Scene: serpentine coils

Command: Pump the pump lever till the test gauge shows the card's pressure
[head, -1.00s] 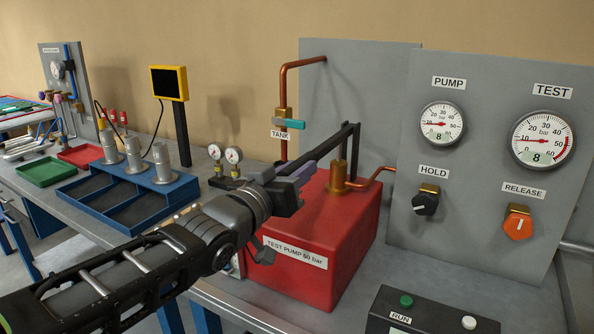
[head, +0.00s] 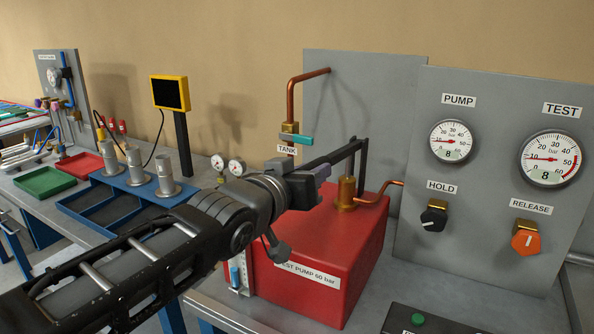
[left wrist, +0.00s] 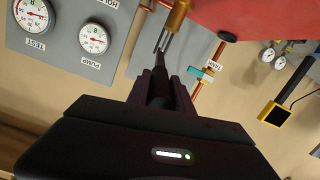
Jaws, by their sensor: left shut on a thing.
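The pump lever (head: 338,155) is a dark bar pivoted above the brass pump (head: 346,190) on the red test pump box (head: 340,244). My left gripper (head: 316,173) is shut on the lever's free end. In the left wrist view the lever (left wrist: 163,52) runs from between the jaws towards the brass pump (left wrist: 177,14). The test gauge (head: 549,158) and the pump gauge (head: 451,142) both show 8. No readable card shows. My right gripper is out of view.
The black hold knob (head: 433,218) and orange release knob (head: 526,238) are on the grey panel (head: 478,215). The teal tank valve handle (head: 296,139) is behind the lever. A blue tray (head: 105,212) with metal cylinders and a dark screen (head: 170,93) stand left.

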